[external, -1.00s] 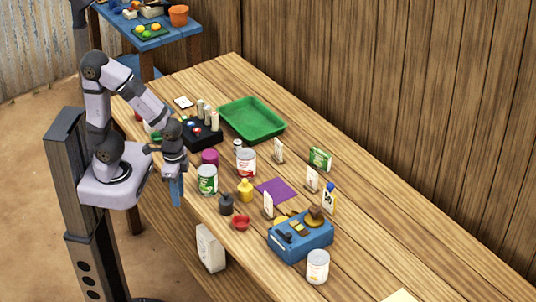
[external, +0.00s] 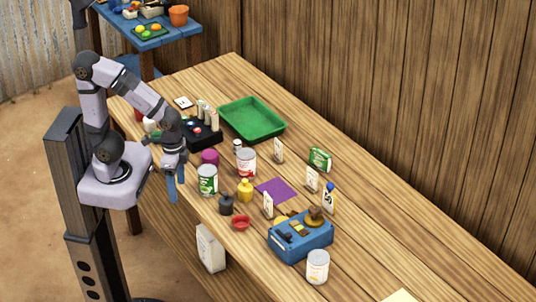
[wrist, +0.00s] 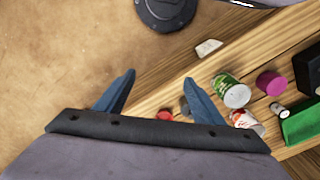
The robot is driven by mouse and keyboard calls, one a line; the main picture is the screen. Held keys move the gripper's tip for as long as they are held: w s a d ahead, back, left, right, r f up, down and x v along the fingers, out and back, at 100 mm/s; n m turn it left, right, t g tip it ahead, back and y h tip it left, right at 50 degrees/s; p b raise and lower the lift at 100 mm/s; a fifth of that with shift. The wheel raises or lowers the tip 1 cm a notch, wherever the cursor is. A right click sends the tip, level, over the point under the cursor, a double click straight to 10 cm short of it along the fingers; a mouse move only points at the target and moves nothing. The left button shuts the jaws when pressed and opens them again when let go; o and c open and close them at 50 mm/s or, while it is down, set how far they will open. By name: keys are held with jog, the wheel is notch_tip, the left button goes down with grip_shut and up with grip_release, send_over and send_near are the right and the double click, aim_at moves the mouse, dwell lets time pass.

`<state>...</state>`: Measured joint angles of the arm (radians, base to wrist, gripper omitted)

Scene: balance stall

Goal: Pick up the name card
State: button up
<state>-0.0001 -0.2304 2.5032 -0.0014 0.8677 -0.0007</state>
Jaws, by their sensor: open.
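A small flat white card (external: 183,102) lies at the far left end. I cannot tell which is the name card. My gripper (external: 176,187) hangs by the table's near edge, left of the green-labelled can, apart from all these cards. In the wrist view its two blue fingers (wrist: 160,80) are spread with nothing between them.
Close to my gripper are a green-labelled can (external: 207,180), a red-labelled can (external: 246,162), a dark jar (external: 226,204) and a red bowl (external: 240,223). A green tray (external: 252,113) lies behind. The blue box (external: 300,243) crowds the right. Bare table lies along the wall.

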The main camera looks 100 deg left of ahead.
jog(key=w+a+f+m+y+b, duration=0.2)
jog(key=a+f+m+y+b, duration=0.2)
jog(key=a+m+y+b, duration=0.5)
notch_tip(320, 180, up, 5)
jog(key=m+t+y+b, duration=0.2)
jog(key=m+t+b, duration=1.15)
jog(key=m, duration=0.65)
send_over(267, 196)
jog(key=p+v, duration=0.2)
jog(key=v, duration=0.1)
jog(key=t, duration=0.1)
notch_tip(267, 196, down, 12)
jog(key=shift+r, duration=0.15)
jog(key=shift+a, duration=0.1)
jog(key=shift+p+x, duration=0.9)
jog(key=shift+x, duration=2.7)
